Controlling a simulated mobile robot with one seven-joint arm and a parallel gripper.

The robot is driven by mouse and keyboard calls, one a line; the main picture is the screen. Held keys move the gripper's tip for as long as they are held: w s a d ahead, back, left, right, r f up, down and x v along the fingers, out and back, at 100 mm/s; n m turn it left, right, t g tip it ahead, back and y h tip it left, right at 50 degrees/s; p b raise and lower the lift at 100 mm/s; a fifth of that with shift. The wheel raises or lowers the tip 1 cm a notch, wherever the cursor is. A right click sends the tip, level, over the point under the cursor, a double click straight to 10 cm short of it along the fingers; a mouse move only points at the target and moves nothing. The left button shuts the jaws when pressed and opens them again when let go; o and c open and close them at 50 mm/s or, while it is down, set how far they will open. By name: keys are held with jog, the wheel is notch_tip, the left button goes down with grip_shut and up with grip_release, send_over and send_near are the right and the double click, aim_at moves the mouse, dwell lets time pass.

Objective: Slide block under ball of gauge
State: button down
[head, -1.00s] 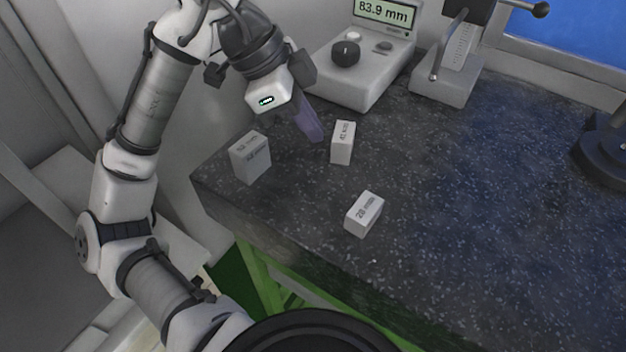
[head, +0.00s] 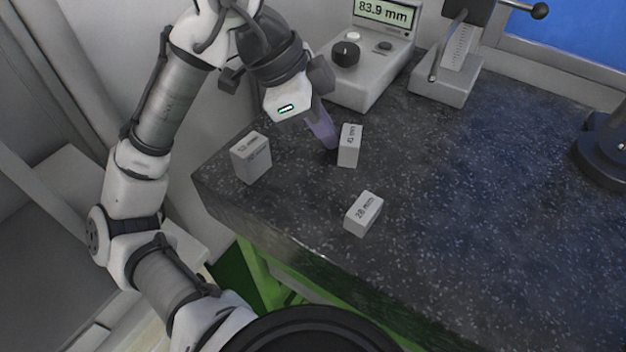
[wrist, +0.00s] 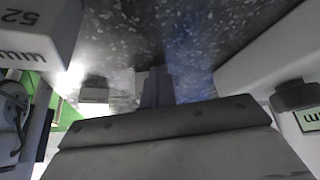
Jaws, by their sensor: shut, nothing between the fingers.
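The white middle block (head: 349,146) stands upright on the dark speckled bench, its marking hard to read. My gripper (head: 326,138) is shut and empty, its purple fingers low beside this block's left face, seemingly touching it. The fingers also show in the wrist view (wrist: 157,88). A 28 mm block (head: 364,213) lies nearer the front edge. A larger block (head: 250,157) stands to the left and reads 52 in the wrist view (wrist: 35,30). The gauge's readout box (head: 365,65) shows 83.9 mm. Its stand (head: 445,80) is at the back; I cannot make out its ball.
A black round base (head: 603,155) stands at the right edge. A lever with a black ball knob (head: 541,10) sticks out at the top. The bench (head: 480,210) is clear in the middle and right. Its front edge runs just below the blocks.

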aim_at(350, 136)
jog(key=shift+s+d+p, duration=0.2)
jog(key=shift+s+d, duration=0.35)
jog(key=shift+d, duration=0.25)
jog(key=shift+s+d+p, duration=0.15)
jog(key=shift+s+d, duration=0.35)
jog(key=shift+d, duration=0.35)
jog(key=shift+s+d+p, duration=0.2)
jog(key=shift+s+d, duration=0.35)
jog(key=shift+d, duration=0.25)
jog(key=r+p, duration=0.1)
jog(key=a+r+p, duration=0.1)
jog(key=w+r+p, duration=0.1)
jog(key=shift+a+r, duration=0.2)
jog(key=shift+r, duration=0.2)
jog(key=shift+a+r+p, duration=0.1)
jog(key=shift+r+p, duration=0.1)
jog(key=shift+p, duration=0.15)
jog(key=shift+w+f, duration=0.1)
